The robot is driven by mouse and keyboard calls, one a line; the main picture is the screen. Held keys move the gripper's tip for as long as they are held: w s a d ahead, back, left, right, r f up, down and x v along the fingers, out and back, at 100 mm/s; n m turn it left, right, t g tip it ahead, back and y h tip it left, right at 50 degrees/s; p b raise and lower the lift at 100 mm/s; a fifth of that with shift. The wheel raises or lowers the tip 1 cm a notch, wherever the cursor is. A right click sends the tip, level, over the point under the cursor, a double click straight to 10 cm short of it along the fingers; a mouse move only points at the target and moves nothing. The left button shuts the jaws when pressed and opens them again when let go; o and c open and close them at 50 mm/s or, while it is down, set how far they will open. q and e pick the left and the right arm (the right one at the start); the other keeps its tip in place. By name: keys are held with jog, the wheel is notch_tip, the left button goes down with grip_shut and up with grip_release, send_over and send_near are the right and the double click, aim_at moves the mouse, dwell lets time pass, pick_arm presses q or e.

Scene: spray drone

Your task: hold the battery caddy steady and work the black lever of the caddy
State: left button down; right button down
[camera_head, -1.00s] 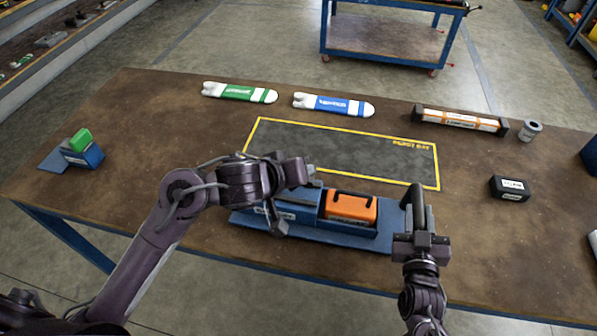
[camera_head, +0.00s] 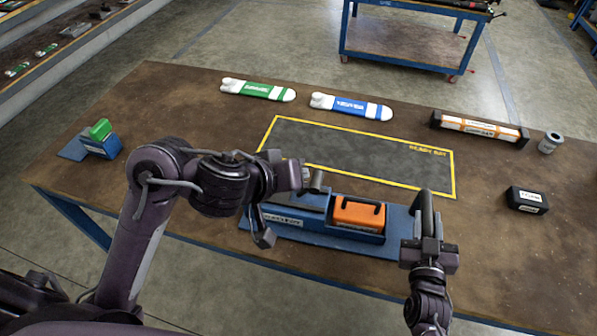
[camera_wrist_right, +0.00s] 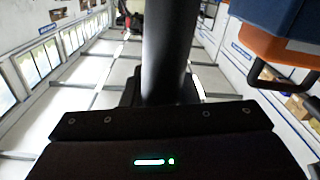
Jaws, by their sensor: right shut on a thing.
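The blue battery caddy (camera_head: 368,237) lies along the table's near side, with an orange battery block (camera_head: 358,214) seated in its right part. A black upright bar (camera_head: 425,207) stands at its right end. My right gripper (camera_head: 428,243) is shut on this bar, which also fills the right wrist view (camera_wrist_right: 166,50). My left gripper (camera_head: 283,208) is over the caddy's left end, its fingers spread apart. A dark grey, lever-like piece (camera_head: 316,181) shows beside its far finger; I cannot tell whether they touch. The left arm partly hides the caddy's left end.
A yellow-edged mat (camera_head: 360,156) lies just behind the caddy. Green (camera_head: 258,90) and blue (camera_head: 350,106) marked white pieces, a long orange-white pack (camera_head: 478,127), a grey cup (camera_head: 549,142) and a black box (camera_head: 527,200) lie farther back or right. A small blue stand (camera_head: 101,146) is at left.

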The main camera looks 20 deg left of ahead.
jog(key=shift+d, duration=0.2)
jog(key=c, duration=1.1)
grip_release()
jog(key=shift+o, duration=0.2)
